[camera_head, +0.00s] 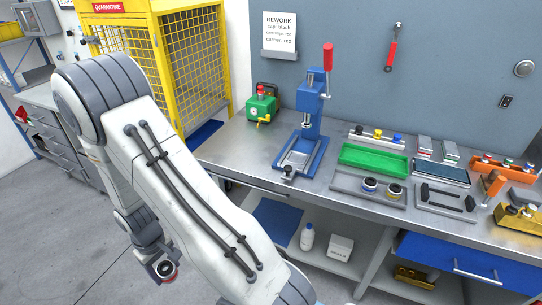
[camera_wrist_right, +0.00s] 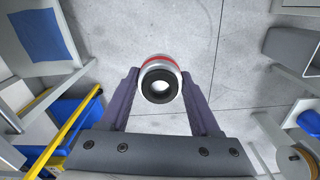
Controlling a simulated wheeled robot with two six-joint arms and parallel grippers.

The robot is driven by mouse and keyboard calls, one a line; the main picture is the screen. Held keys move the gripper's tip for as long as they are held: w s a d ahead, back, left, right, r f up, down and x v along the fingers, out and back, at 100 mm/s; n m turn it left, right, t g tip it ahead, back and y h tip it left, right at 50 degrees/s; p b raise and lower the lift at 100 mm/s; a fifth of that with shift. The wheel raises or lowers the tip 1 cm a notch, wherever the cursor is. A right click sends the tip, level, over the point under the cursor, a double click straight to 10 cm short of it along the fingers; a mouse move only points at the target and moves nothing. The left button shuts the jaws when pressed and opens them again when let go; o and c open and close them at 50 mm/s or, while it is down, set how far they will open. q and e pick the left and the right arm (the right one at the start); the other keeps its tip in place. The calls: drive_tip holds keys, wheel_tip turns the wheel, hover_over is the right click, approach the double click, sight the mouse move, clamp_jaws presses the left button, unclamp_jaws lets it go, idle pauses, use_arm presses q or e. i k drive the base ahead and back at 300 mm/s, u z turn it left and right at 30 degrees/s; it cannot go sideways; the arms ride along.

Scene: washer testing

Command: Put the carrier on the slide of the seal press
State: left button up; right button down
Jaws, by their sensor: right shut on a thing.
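My right gripper (camera_head: 158,259) hangs low at the left of the head view, over the floor and away from the bench. It is shut on the carrier (camera_head: 167,271), a small round piece with a red band. In the right wrist view the carrier (camera_wrist_right: 160,65) sits between the two fingers of the gripper (camera_wrist_right: 160,85), showing a silver body, red band, black ring and pale centre. The blue seal press (camera_head: 313,100) with a red lever stands on the bench. Its slide (camera_head: 297,158) lies low at the front, with no carrier visible on it. My left gripper is out of view.
The steel bench (camera_head: 235,150) holds a green tester (camera_head: 261,108) left of the press. A green tray (camera_head: 373,159), a grey tray (camera_head: 345,183) with round parts and other fixtures stand to the right. A yellow cage (camera_head: 188,60) stands behind my arm. Floor around the gripper is clear.

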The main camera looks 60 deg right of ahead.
sight(297, 158)
drive_tip(key=i, duration=0.15)
drive_tip(key=z, duration=1)
